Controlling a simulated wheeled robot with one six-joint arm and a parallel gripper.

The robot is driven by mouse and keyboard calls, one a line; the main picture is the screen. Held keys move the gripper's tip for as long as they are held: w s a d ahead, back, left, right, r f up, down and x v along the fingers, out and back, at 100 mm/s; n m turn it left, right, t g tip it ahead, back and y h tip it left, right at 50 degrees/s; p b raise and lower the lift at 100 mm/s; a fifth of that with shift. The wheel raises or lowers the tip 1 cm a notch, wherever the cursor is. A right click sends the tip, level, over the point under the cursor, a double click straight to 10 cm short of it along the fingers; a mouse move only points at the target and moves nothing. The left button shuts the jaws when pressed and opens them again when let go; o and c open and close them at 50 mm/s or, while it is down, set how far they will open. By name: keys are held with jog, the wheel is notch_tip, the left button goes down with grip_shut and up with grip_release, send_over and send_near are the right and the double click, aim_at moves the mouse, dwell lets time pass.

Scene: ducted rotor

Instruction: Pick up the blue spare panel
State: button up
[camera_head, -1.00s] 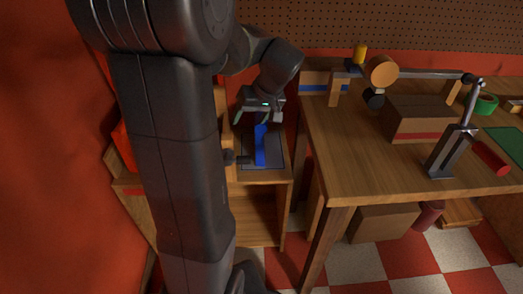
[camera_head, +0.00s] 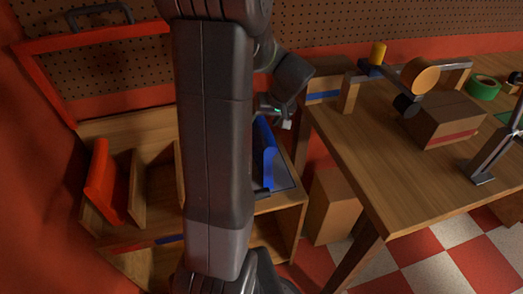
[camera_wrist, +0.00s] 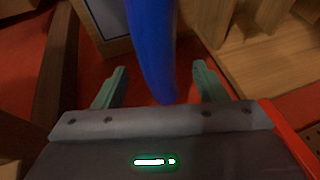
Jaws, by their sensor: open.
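The blue spare panel (camera_head: 265,152) stands upright on a dark mat on the low wooden shelf unit, partly hidden behind my arm in the head view. In the wrist view the blue panel (camera_wrist: 152,45) reaches down from the top edge into the space between the two green fingertips. My gripper (camera_wrist: 160,88) is open, with a finger on either side of the panel and a visible gap to each. In the head view my gripper (camera_head: 282,116) is at the panel's upper far end. Whether anything touches is not clear.
A wooden workbench (camera_head: 385,175) stands close on the right, with a cardboard box (camera_head: 445,120) and a clamped fixture on it. A red panel (camera_head: 104,182) leans in a wooden rack at left. A cardboard box (camera_head: 332,205) sits below, between shelf and bench.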

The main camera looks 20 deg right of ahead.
jog(key=x, duration=0.4)
jog(key=shift+s+a+f, duration=0.15)
jog(key=shift+s+f, duration=0.1)
jog(key=shift+f, duration=0.2)
jog(key=shift+r, duration=0.1)
grip_shut()
